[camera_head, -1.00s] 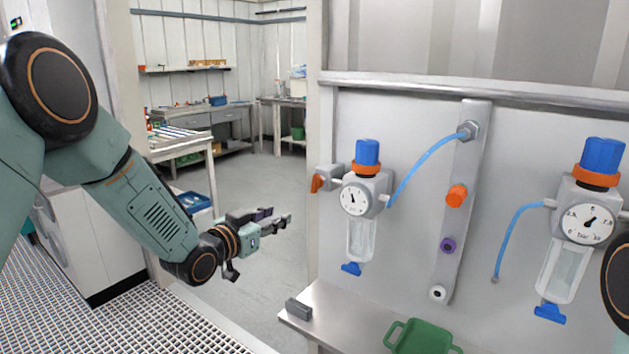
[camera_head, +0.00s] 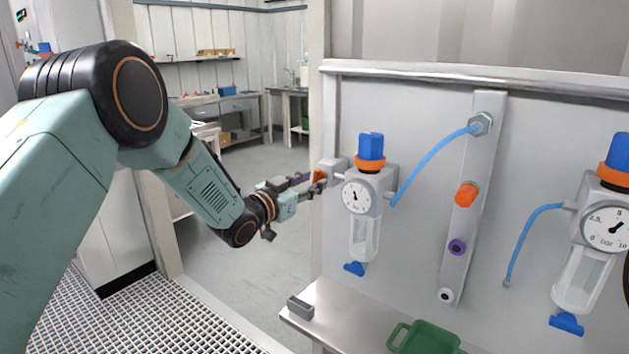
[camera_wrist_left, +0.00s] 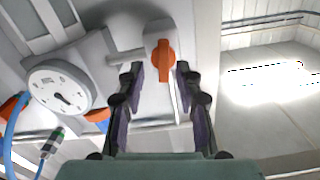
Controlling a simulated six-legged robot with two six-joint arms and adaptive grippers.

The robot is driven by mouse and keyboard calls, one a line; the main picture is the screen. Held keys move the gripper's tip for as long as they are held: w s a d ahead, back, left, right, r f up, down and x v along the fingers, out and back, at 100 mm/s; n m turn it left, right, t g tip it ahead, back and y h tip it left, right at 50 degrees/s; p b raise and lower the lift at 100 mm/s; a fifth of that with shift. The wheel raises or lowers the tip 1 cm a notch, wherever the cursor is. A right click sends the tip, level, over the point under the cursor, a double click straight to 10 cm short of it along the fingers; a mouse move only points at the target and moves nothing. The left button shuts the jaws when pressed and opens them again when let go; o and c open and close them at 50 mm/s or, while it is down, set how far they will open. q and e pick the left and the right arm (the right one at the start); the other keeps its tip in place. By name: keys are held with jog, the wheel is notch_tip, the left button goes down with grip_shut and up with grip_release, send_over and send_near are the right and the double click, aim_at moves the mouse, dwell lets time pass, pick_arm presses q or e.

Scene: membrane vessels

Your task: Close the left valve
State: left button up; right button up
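The left valve is a grey block (camera_head: 331,168) with an orange handle (camera_head: 318,176), beside the left pressure regulator (camera_head: 366,190) on the panel. In the left wrist view the orange handle (camera_wrist_left: 162,61) shows lengthwise between the fingertips. My left gripper (camera_head: 311,180) is at the valve, its fingers pointing at the handle. The left wrist view shows this gripper (camera_wrist_left: 157,76) open, with a gap on both sides of the handle. I see no clear contact. My right gripper is out of view.
A second regulator (camera_head: 602,235) hangs at the right. A strip with orange (camera_head: 466,194) and purple fittings and a blue hose (camera_head: 428,163) lies between them. Below is a steel shelf (camera_head: 345,317) with a grey block and a green tray (camera_head: 399,336).

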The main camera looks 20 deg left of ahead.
pick_arm(q)
jog(key=shift+w+f, duration=0.1)
jog(key=shift+w, duration=0.35)
jog(key=shift+w+a, duration=0.15)
jog(key=shift+a, duration=0.05)
jog(key=shift+w+d, duration=0.1)
jog(key=shift+d, duration=0.3)
jog(key=shift+a, duration=0.3)
jog(key=c, duration=0.5)
jog(key=shift+d+r, duration=0.2)
grip_shut()
jog(key=shift+a, duration=0.1)
